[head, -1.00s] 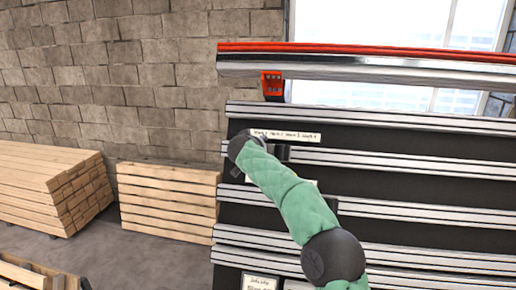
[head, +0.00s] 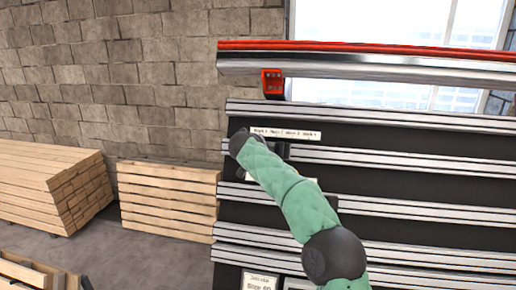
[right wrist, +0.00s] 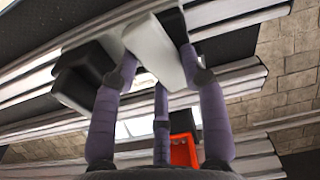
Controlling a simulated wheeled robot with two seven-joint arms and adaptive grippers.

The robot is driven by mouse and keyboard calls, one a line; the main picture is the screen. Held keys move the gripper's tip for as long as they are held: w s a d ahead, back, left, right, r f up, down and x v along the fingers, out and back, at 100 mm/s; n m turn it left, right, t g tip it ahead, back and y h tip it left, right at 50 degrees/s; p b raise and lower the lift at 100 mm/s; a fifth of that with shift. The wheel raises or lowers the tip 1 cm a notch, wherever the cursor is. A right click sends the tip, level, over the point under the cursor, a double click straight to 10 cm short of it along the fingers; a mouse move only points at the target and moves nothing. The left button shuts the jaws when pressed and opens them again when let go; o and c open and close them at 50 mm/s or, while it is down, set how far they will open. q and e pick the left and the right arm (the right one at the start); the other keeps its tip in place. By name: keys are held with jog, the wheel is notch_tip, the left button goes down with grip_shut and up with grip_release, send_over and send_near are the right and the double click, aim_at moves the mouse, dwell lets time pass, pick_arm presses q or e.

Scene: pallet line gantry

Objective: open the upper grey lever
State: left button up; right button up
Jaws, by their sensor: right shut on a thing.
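In the right wrist view a light grey lever (right wrist: 155,50) crosses between the fingers of my right gripper (right wrist: 158,68). The purple fingers are shut on it, one on each side and a third below. A black block (right wrist: 86,76) sits beside the lever's left end. In the head view my right arm reaches up from the lower right to the left part of the rail rack, just below a white label strip (head: 285,133). The wrist hides most of the lever and the fingers there. My left gripper is not in view.
The rack has several silver horizontal rails (head: 400,161) on dark panels. A red-topped beam (head: 380,66) runs above, with a red bracket (head: 272,82) under it.

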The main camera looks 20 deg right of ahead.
jog(key=n, duration=0.3)
jog(key=shift+w, duration=0.1)
jog(key=n, duration=0.2)
jog(key=n+p, duration=0.1)
jog(key=shift+w+a+r+n+y, duration=0.1)
jog(key=shift+a+n+y, duration=0.05)
jog(key=shift+n+y, duration=0.2)
jog(key=n, duration=0.5)
jog(key=shift+w+a+y, duration=0.1)
jog(key=shift+a+y, duration=0.05)
jog(key=shift+y, duration=0.1)
jog(key=shift+n, duration=0.25)
jog(key=o, duration=1.2)
jog(key=shift+c, duration=0.2)
jog(key=v, duration=1.2)
